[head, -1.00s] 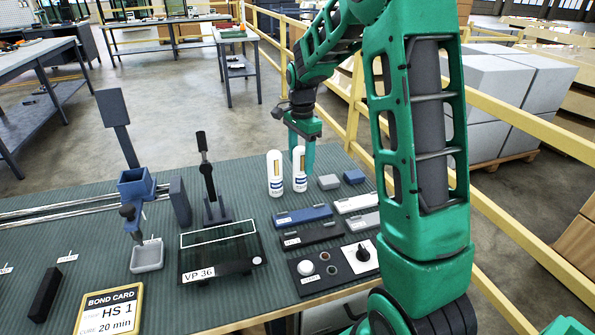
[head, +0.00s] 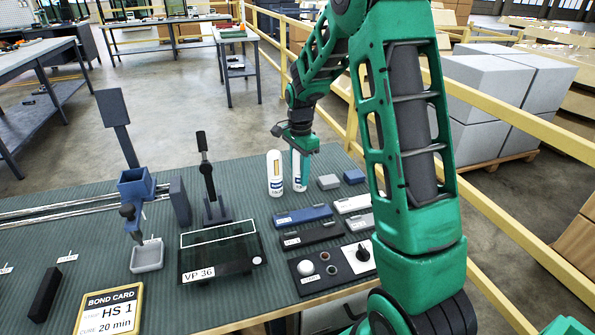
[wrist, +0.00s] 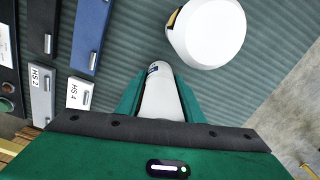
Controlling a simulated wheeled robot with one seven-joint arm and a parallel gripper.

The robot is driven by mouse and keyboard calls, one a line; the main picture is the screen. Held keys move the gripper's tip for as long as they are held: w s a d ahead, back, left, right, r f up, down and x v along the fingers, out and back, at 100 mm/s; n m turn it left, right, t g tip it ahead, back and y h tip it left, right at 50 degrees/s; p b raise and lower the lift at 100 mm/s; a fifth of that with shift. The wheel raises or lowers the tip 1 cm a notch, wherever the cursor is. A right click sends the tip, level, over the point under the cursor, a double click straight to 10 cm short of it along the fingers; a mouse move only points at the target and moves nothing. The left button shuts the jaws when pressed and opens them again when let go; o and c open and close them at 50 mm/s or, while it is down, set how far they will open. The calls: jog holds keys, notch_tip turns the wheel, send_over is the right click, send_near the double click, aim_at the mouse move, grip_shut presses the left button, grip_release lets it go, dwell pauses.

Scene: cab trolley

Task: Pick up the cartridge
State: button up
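Two white cartridges with rounded tops stand upright near the back of the green ribbed bench mat. The left cartridge (head: 274,174) is free, and its white domed top (wrist: 207,33) shows large in the wrist view. The right cartridge (head: 299,184) has its upper part hidden by my gripper (head: 300,162). In the wrist view one cartridge (wrist: 160,97) lies between the two green fingers of my gripper (wrist: 158,92), with a bit of blue label at its far end. The fingers flank it closely; whether they press on it I cannot tell.
In front lie blue (head: 303,216) and dark labelled bars and a knob panel (head: 340,268). A clamp-like stand (head: 212,190) is to the left. A yellow rail (head: 500,105) runs behind the bench.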

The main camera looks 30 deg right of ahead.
jog(key=shift+r, duration=0.1)
notch_tip(320, 180, up, 9)
jog(key=shift+f, duration=0.1)
jog(key=shift+r, duration=0.55)
dwell(0.5)
